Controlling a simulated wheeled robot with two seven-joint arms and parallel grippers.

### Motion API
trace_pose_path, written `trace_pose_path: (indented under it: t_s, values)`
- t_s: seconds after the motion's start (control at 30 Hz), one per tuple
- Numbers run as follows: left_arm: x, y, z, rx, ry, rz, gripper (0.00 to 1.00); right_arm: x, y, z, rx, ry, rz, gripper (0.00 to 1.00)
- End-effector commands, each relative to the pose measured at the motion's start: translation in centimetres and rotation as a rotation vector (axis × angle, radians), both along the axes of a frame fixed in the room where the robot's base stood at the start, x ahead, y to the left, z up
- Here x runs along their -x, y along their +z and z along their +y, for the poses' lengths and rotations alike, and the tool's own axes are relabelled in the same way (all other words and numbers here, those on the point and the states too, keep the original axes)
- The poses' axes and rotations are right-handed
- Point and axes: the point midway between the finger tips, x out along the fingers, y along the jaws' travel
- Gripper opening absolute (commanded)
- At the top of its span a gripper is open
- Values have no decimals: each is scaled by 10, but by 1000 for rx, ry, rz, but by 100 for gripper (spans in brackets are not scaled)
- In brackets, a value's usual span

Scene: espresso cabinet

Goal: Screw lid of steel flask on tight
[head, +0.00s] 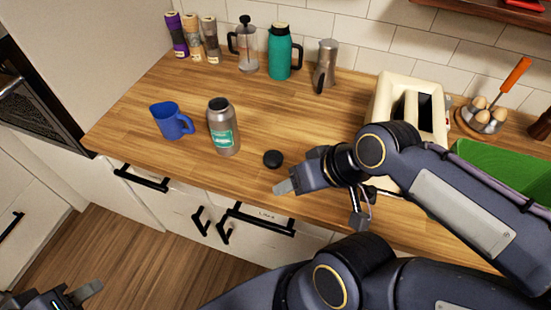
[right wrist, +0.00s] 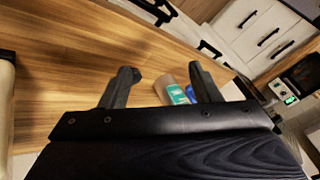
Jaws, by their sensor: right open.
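The steel flask (head: 223,128), grey with a teal label, stands upright on the wooden counter left of centre; its top shows a dark round mouth. A small round black lid (head: 272,158) lies on the counter to its right. My right gripper (head: 286,186) is just right of and nearer than the lid, pointing left, apart from the flask. In the right wrist view its two fingers (right wrist: 165,78) are spread, with the flask (right wrist: 177,93) beyond them. The lid is not clear there. My left gripper (head: 78,296) is at the bottom left corner, mostly cut off, away from the counter.
A blue jug (head: 171,121) stands left of the flask. A French press (head: 247,50), teal pitcher (head: 281,52) and moka pot (head: 325,67) stand at the back. A cream toaster (head: 385,100) and green crate (head: 500,170) are at right. The counter behind the flask is clear.

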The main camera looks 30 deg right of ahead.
Motion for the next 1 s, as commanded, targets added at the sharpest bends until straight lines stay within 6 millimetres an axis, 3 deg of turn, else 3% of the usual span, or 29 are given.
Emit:
trace_pose_path:
  t_s: [0.03, 0.1, 0.27, 0.4, 0.53, 0.7, 1.0]
  values:
    - [0, 2, 0, 0, 0, 0, 36, -7, 3, -3, 16, 18, 24, 64]
    - [0, 5, 0, 0, 0, 0, 36, -21, 6, -10, 50, 52, 67, 73]
    - [0, 11, 0, 0, 0, 0, 36, -72, 6, -28, 165, 158, 192, 74]
    - [0, 15, 0, 0, 0, 0, 36, -117, -9, -39, 273, 248, 295, 74]
    - [0, 18, 0, 0, 0, 0, 36, -149, -25, -44, 351, 313, 364, 74]
    - [0, 19, 0, 0, 0, 0, 36, -168, -39, -46, 404, 355, 406, 74]
    - [0, 19, 0, 0, 0, 0, 36, -170, -40, -46, 411, 359, 410, 74]
